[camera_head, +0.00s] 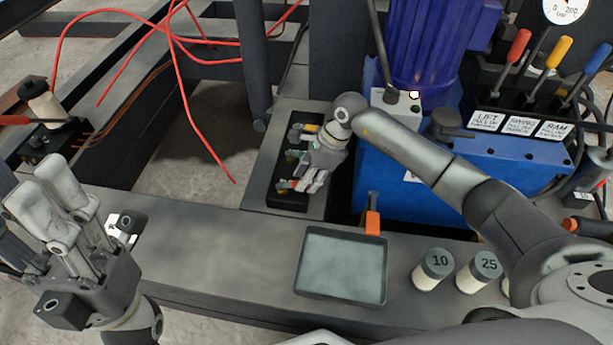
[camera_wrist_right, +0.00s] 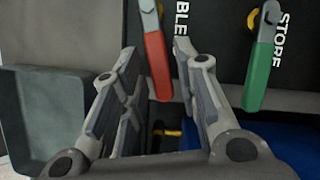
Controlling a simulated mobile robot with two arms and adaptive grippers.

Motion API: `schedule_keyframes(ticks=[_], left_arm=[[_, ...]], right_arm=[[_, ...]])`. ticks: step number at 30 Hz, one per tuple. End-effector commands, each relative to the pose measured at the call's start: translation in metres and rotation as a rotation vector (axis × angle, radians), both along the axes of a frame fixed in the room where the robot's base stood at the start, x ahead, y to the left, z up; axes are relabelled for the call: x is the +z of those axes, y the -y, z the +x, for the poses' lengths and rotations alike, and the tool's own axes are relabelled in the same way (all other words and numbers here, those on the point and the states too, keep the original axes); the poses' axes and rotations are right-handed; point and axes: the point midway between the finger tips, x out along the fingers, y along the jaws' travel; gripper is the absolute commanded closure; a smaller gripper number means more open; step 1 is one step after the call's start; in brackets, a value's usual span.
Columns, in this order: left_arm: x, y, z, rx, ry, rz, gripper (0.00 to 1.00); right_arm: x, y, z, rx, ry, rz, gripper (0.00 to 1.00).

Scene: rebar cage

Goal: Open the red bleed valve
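The red-handled valve lever (camera_wrist_right: 157,66) hangs from a black panel in the right wrist view, beside the partly hidden letters "BLE". My right gripper (camera_wrist_right: 155,50) is open, with one finger on each side of the red handle; I cannot tell whether either touches it. A green-handled lever (camera_wrist_right: 263,62) marked "STORE" hangs to the right, outside the fingers. In the head view my right gripper (camera_head: 302,184) is low over the black valve block (camera_head: 287,199) and hides much of it, so the red lever is not clear there. My left gripper (camera_head: 52,195) is open and empty at the left.
A grey tray (camera_head: 342,266) lies on the beam in front, with weights marked 10 (camera_head: 433,270) and 25 (camera_head: 479,272) beside it. A blue power pack (camera_head: 500,165) with labelled levers stands at the right. Red hoses (camera_head: 180,85) hang at the back left.

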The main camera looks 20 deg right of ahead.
Motion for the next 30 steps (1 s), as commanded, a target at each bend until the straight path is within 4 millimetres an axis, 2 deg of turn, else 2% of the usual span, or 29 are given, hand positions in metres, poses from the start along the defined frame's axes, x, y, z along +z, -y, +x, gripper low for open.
schedule_keyframes(ticks=[9,13,17,24,30], left_arm=[[-0.002,0.0,0.002,0.002,-0.007,-0.004,0.6],[-0.002,0.0,0.002,0.002,-0.006,-0.003,0.6],[-0.002,0.0,0.001,0.001,-0.006,-0.001,0.6],[-0.002,0.0,0.001,0.0,-0.005,0.0,0.6],[-0.002,0.0,0.001,0.0,-0.005,0.001,0.6]], right_arm=[[0.0,0.0,0.0,0.0,-0.001,0.0,0.62],[0.008,0.003,0.0,0.0,0.001,0.0,0.62],[0.027,0.012,-0.001,-0.001,0.004,-0.001,0.62],[0.075,0.031,-0.005,-0.002,0.003,-0.002,0.62],[0.102,0.042,-0.008,-0.002,0.001,-0.001,0.62]])
